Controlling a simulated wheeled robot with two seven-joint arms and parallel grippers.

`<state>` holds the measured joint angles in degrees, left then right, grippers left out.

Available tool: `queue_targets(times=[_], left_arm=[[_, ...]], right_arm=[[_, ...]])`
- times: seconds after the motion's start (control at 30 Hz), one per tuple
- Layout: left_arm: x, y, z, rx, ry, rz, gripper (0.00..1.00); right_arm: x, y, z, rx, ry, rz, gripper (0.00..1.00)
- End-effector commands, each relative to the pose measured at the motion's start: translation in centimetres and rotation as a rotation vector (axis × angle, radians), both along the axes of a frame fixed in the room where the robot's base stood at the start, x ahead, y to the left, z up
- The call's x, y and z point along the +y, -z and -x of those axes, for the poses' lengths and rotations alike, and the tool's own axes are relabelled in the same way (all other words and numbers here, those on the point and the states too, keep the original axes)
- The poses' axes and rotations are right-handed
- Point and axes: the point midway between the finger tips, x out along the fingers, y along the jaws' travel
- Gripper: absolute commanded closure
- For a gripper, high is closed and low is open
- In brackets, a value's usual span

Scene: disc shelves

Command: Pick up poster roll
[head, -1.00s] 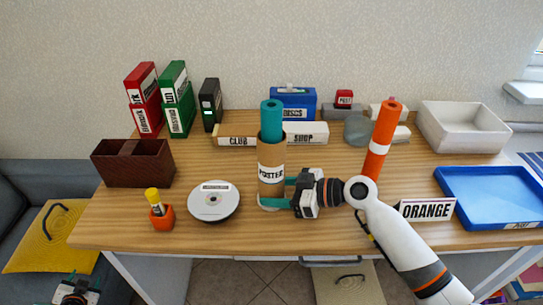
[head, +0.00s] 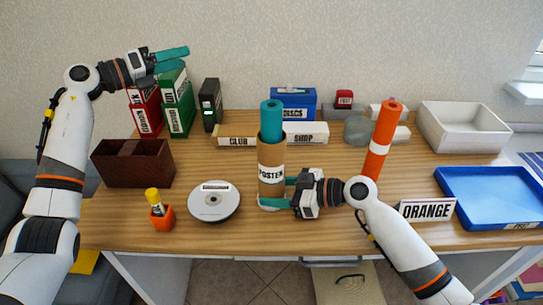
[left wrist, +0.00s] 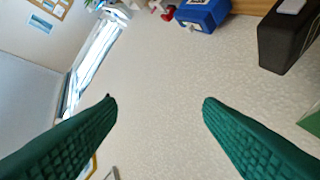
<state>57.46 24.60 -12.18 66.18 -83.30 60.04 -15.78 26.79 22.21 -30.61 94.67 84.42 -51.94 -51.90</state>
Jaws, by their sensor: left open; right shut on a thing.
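A teal poster roll (head: 271,118) stands upright in a brown cardboard tube (head: 271,160) labelled POSTER, its upper part sticking out of the top. My right gripper (head: 274,194) is shut on the lower part of this tube, coming from the right. My left gripper (head: 186,58) is raised high at the upper left, above the green binders, open and empty. In the left wrist view its two teal fingers (left wrist: 160,101) are wide apart with only wall between them. An orange roll (head: 384,125) with a white band stands to the right; my right arm hides its base.
Red binders (head: 147,120), green binders (head: 177,118) and a black binder (head: 210,105) stand at the back left. A blue tray (head: 485,215) and white bin (head: 430,146) lie right.

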Motion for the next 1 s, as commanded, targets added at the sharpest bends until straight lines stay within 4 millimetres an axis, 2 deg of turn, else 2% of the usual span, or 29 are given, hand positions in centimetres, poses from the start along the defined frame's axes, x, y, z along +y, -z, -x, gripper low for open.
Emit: queue_targets(times=[0.03, 0.1, 0.2, 0.3, 0.4, 0.53, 0.7, 0.83, 1.0], left_arm=[[-4.1, -2.3, 1.1, -0.104, 0.095, -0.123, 0.39], [-9.1, -4.1, 3.0, -0.249, 0.225, -0.304, 0.39], [-15.2, -6.0, 6.3, -0.465, 0.411, -0.558, 0.39], [-19.9, -6.8, 9.7, -0.683, 0.6, -0.814, 0.39], [-23.2, -6.9, 13.0, -0.893, 0.799, -1.066, 0.39], [-25.3, -6.4, 16.6, -1.127, 1.073, -1.391, 0.39], [-25.3, -5.8, 19.3, -1.305, 1.425, -1.746, 0.39], [-24.4, -5.8, 20.2, -1.344, 1.63, -1.916, 0.39], [-23.5, -5.6, 20.5, -1.345, 1.764, -2.01, 0.39]], right_arm=[[0.0, 0.1, 0.0, 0.001, 0.0, 0.001, 0.6], [0.0, 0.1, 0.0, 0.002, 0.0, 0.002, 0.6], [0.0, 0.1, 0.0, 0.002, 0.0, 0.002, 0.6], [0.0, 0.1, 0.0, 0.002, 0.0, 0.002, 0.6], [0.0, 0.1, 0.0, 0.002, 0.0, 0.002, 0.6], [0.0, 0.1, 0.0, 0.002, 0.0, 0.002, 0.6], [0.0, 0.1, 0.0, 0.002, 0.0, 0.002, 0.6], [0.0, 0.1, 0.0, 0.002, 0.0, 0.002, 0.6], [0.0, 0.1, 0.0, 0.001, 0.0, 0.001, 0.6]])
